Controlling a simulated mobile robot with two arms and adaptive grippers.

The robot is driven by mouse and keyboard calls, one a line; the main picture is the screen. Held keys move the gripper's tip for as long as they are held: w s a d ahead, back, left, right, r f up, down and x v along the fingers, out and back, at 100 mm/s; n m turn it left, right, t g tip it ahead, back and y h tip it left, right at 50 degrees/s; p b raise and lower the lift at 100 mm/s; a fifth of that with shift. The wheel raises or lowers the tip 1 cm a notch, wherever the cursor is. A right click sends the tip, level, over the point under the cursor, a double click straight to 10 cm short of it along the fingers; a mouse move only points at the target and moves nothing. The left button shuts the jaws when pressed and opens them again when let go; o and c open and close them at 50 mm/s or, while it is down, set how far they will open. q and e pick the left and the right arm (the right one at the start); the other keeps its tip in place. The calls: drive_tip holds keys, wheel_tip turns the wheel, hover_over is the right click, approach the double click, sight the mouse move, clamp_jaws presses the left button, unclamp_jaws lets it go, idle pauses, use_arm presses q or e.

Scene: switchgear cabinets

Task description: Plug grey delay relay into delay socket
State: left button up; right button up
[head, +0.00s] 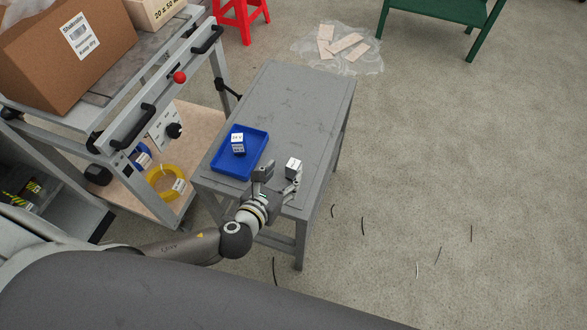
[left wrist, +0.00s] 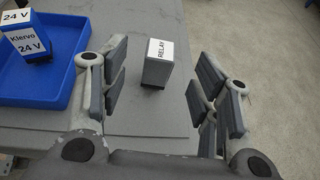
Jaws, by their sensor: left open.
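The grey relay (head: 293,167) stands upright on the grey table, right of the blue tray. In the left wrist view the relay (left wrist: 158,64) shows a white top label reading RELAY. My left gripper (head: 276,180) is open at the near edge of the table. In the left wrist view the relay is ahead of and between the open fingers (left wrist: 163,95), with gaps on both sides and nothing held. The delay socket is not visible in either view. My right gripper is not in view.
A blue tray (head: 262,138) on the table (head: 305,105) holds a blue and white 24 V block (head: 238,142). A cart (head: 150,190) with a brown box (head: 65,50) stands at left. The table's far part is clear. Thin dark pieces lie on the floor at right.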

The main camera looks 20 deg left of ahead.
sight(293, 164)
use_arm(q)
drive_tip(key=x, duration=0.7)
drive_tip(key=shift+w+f, duration=0.1)
drive_tip(key=shift+f, duration=0.05)
drive_tip(key=c, duration=1.1)
drive_tip(key=shift+c, duration=0.2)
